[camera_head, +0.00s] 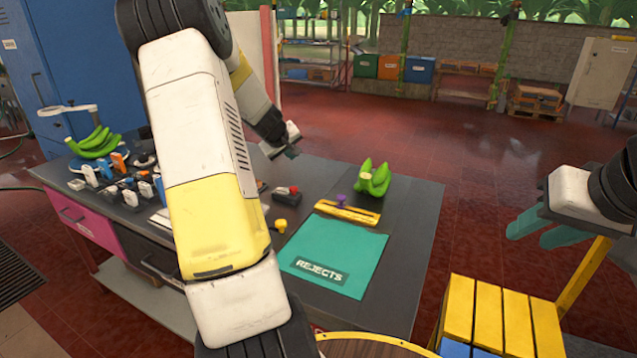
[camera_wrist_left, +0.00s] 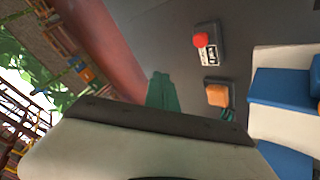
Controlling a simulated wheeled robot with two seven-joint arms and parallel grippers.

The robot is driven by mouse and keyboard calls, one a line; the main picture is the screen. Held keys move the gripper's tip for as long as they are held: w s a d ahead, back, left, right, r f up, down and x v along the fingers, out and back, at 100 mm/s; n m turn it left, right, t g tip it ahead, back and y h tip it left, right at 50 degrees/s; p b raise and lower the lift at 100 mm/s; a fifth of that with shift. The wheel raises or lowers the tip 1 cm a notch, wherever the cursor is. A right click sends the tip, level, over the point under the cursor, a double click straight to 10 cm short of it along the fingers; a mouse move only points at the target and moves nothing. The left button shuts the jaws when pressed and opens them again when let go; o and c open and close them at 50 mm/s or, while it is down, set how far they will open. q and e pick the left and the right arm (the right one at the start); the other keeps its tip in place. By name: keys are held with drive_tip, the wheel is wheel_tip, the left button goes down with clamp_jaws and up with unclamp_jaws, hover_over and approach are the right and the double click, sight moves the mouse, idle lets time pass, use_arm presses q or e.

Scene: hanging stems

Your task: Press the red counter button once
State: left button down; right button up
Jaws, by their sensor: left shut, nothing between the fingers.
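The red counter button (camera_wrist_left: 200,40) sits on a small dark box with a pale label (camera_wrist_left: 208,55) in the left wrist view. In the head view a dark box with a red top (camera_head: 294,189) lies on the grey table, just right of my left arm. My left gripper (camera_head: 289,153) is shut and empty, above the table's far side, beyond the red-topped box and apart from it. Its teal fingertips show in the left wrist view (camera_wrist_left: 162,92), left of and below the button. My right gripper (camera_head: 543,228) is open and empty, off the table's right side.
An orange block (camera_wrist_left: 217,95) sits near the button box. A yellow chair (camera_head: 500,310) stands at right.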

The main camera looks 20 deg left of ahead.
sight(292, 190)
use_arm(q)
drive_tip(key=shift+f, duration=4.4)
drive_tip(key=shift+f, duration=0.15)
drive_tip(key=shift+f, duration=0.3)
drive_tip(key=shift+f, duration=0.55)
drive_tip(key=shift+r, duration=1)
drive_tip(key=shift+r, duration=2.5)
